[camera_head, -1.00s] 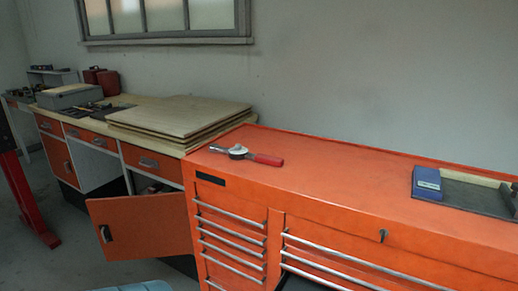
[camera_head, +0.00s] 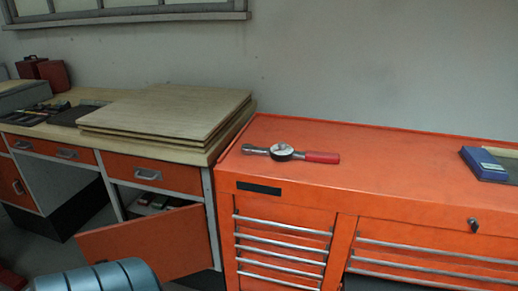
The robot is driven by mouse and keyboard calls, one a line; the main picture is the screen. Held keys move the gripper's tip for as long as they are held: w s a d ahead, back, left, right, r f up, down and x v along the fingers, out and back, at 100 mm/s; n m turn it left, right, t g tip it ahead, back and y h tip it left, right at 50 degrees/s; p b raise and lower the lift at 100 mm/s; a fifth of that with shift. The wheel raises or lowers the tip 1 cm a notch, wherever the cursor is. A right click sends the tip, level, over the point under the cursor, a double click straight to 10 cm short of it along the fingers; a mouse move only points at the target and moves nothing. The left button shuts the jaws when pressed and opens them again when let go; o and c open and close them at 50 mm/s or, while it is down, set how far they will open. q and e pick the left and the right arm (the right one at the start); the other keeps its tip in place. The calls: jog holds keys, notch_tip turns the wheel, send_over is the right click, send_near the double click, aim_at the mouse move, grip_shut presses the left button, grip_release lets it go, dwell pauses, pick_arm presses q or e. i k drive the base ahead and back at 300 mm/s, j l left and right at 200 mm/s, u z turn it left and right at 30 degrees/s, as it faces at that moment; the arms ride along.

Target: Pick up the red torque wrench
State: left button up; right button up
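The torque wrench (camera_head: 288,153) lies flat on top of the orange tool cabinet (camera_head: 370,180), near its left end. It has a red handle pointing right, a round dial in the middle and a metal head at the left. Nothing touches or covers it. Neither of my grippers is in view.
A wooden workbench with stacked boards (camera_head: 170,112) adjoins the cabinet on the left. An orange cupboard door (camera_head: 150,243) stands open below it. A blue box (camera_head: 485,163) sits at the cabinet's right. The cabinet top around the wrench is clear. A rounded grey-blue object (camera_head: 100,278) shows at bottom left.

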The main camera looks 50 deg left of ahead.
aim_at(289, 154)
jog(key=k+j, duration=0.15)
jog(key=j, duration=0.25)
jog(key=k+j, duration=0.15)
jog(key=j, duration=0.2)
jog(key=k+j, duration=0.15)
jog(key=j, duration=0.25)
